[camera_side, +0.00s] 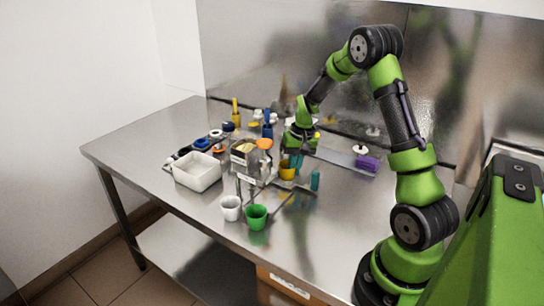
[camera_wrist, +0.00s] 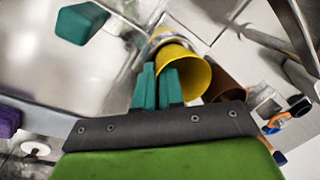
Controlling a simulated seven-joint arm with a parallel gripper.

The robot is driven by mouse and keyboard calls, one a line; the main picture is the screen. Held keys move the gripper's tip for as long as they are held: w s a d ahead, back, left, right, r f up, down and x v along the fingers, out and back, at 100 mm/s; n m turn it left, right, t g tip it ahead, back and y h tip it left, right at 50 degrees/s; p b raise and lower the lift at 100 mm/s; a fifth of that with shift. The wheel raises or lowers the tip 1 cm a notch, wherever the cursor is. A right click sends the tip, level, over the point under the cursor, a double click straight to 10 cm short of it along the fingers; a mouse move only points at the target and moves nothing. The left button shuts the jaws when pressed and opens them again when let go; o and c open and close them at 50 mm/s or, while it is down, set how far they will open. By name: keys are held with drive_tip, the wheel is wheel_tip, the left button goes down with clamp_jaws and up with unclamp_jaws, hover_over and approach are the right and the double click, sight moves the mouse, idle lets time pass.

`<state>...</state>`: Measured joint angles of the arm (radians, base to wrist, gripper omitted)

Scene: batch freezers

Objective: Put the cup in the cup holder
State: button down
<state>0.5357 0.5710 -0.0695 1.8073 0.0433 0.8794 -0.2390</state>
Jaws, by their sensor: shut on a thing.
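A yellow cup (camera_side: 287,171) is at my gripper (camera_side: 294,160) above the middle of the steel table. In the wrist view the yellow cup (camera_wrist: 183,75) shows its open mouth, and my teal fingers (camera_wrist: 157,86) are shut on its rim side. Whether one finger is inside the cup is hard to tell. A pale ring-like band (camera_wrist: 161,36) shows by the cup's far end; I cannot tell if it is the holder or touches the cup. In the side view a metal stand with a small label (camera_side: 247,180) is left of the cup; I cannot tell if it is the cup holder.
A white cup (camera_side: 230,208) and a green cup (camera_side: 257,216) stand near the front edge. A white tub (camera_side: 197,171) is at left, with several small items behind it. A purple block (camera_side: 367,163) is at right. A teal piece (camera_side: 315,181) stands close to my gripper.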

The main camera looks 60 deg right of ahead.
drive_tip(key=shift+f, duration=0.1)
drive_tip(key=c, duration=1.3)
unclamp_jaws()
drive_tip(key=shift+o, duration=0.2)
wheel_tip(320, 180, up, 12)
drive_tip(key=s+d, duration=0.1)
drive_tip(key=s+a+r+n+t, duration=0.25)
drive_tip(key=a+r, duration=0.55)
drive_tip(key=a, duration=0.5)
drive_tip(key=s+a+r+n+t, duration=0.1)
drive_tip(key=s+a+n+t, duration=0.1)
drive_tip(key=s+a, duration=0.8)
drive_tip(key=a+t, duration=0.1)
drive_tip(key=a, duration=0.1)
drive_tip(key=shift+s+a+r+y, duration=0.25)
drive_tip(key=shift+a+r+y, duration=0.05)
drive_tip(key=shift+a+y, duration=0.1)
drive_tip(key=shift+n+t, duration=0.25)
